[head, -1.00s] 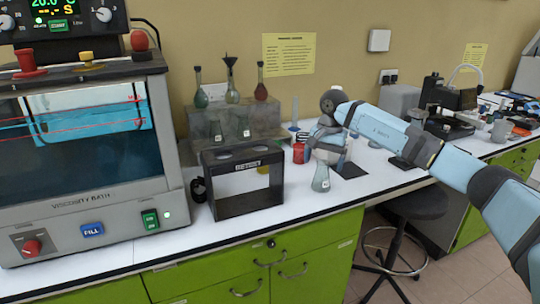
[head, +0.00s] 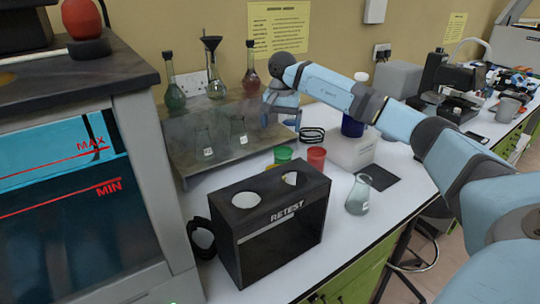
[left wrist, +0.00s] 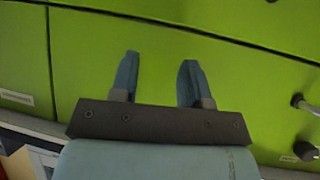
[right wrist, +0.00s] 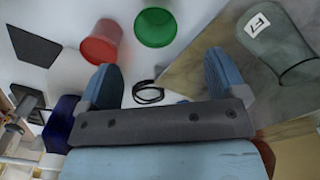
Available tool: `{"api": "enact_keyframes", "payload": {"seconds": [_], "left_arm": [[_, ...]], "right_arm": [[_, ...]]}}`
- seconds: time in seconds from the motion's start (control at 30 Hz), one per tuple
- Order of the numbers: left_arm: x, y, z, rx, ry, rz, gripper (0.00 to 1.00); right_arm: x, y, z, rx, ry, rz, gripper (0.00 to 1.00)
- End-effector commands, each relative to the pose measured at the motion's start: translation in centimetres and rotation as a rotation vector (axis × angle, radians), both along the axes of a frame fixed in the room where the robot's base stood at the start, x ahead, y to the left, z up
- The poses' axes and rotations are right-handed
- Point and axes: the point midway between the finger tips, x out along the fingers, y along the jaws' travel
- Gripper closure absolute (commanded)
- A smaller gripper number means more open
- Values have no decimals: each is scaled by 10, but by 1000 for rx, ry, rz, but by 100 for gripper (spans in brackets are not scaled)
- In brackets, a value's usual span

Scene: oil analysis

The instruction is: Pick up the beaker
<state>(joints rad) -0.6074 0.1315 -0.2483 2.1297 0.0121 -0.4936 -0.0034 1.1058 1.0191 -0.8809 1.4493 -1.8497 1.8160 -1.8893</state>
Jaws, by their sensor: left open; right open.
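Conical glass beakers with small labels show in the head view. One beaker (head: 359,196) stands alone on the white bench. Two more, a left one (head: 204,142) and a right one (head: 238,134), stand on the grey metal stand (head: 190,166). My right gripper (head: 281,116) is open and empty, beside the stand's right end, to the right of the beakers. In the right wrist view, a labelled glass beaker (right wrist: 278,42) lies beyond the right finger, outside the open jaws (right wrist: 160,75). My left gripper (left wrist: 159,60) is open and empty before green cabinet fronts.
A black RETEST box (head: 270,225) stands at the bench front. A green cup (head: 283,154) and a red cup (head: 316,158) stand behind it. Coloured long-necked flasks stand behind the beakers. A viscosity bath (head: 60,200) fills the left. A dark mat (head: 382,177) lies beside the lone beaker.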

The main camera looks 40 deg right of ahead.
Motion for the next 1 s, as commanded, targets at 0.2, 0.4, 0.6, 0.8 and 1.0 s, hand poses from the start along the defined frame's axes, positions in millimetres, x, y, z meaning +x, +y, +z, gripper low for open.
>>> {"api": "enact_keyframes", "payload": {"seconds": [0.2,0.4,0.6,0.8,1.0], "left_arm": [[-5,-1,-9,2,12,-2,57],[-5,-1,-8,4,7,-4,57],[-3,-1,-6,3,0,-4,57],[-3,-1,-8,2,-2,-5,57],[-2,-2,-8,-3,-7,-5,57]], "right_arm": [[-1,0,-41,0,6,0,10],[-1,-1,-73,0,3,0,10],[0,-1,-85,0,1,0,10],[-1,-6,-107,0,5,-1,10],[-1,-7,-134,2,3,1,10]]}}
